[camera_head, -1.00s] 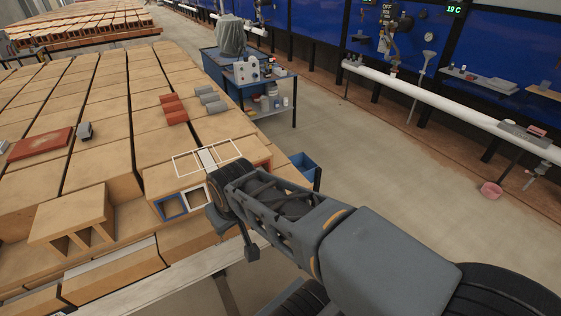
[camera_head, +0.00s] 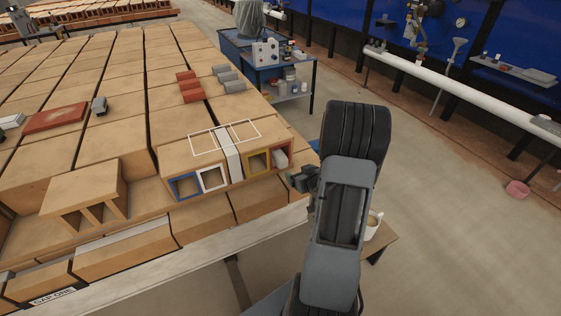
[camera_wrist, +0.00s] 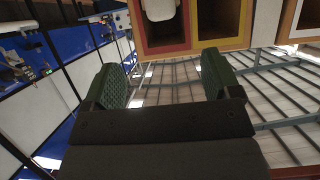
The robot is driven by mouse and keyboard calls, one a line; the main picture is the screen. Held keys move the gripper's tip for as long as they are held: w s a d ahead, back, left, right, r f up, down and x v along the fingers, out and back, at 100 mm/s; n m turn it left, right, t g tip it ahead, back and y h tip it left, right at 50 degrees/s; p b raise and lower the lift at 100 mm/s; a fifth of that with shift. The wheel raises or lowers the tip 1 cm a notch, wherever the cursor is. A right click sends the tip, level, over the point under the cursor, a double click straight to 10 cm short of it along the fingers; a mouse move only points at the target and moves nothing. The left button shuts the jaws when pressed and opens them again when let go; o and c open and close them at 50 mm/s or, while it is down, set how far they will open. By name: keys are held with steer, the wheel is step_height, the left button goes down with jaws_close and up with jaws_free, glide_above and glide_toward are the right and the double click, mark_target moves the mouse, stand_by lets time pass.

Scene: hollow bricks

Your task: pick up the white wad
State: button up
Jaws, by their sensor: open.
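The white wad (camera_head: 280,159) sits in the red-framed opening at the right end of a row of hollow-brick cells. It also shows at the top edge of the wrist view (camera_wrist: 160,9), where it is partly cut off. My gripper (camera_head: 303,181) is just in front of and to the right of that opening in the head view. In the wrist view its two green-padded fingers (camera_wrist: 163,80) are apart with nothing between them. The wad lies beyond the fingertips and does not touch them.
Yellow (camera_head: 258,165), white (camera_head: 212,179) and blue (camera_head: 184,187) framed openings lie to the left of the wad's cell. A white mug (camera_head: 373,224) stands on a small brown surface behind my arm. A blue cart (camera_head: 285,70) stands at the back.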

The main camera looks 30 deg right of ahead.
mark_target(284, 163)
steer(key=x, duration=1.3)
steer(key=shift+w+f+p, duration=0.15)
steer(key=shift+f+p, duration=0.05)
steer(key=shift+p, duration=0.1)
steer(key=shift+c, duration=0.2)
steer(key=c, duration=1)
steer(key=shift+o, duration=0.2)
steer(key=shift+r, duration=0.15)
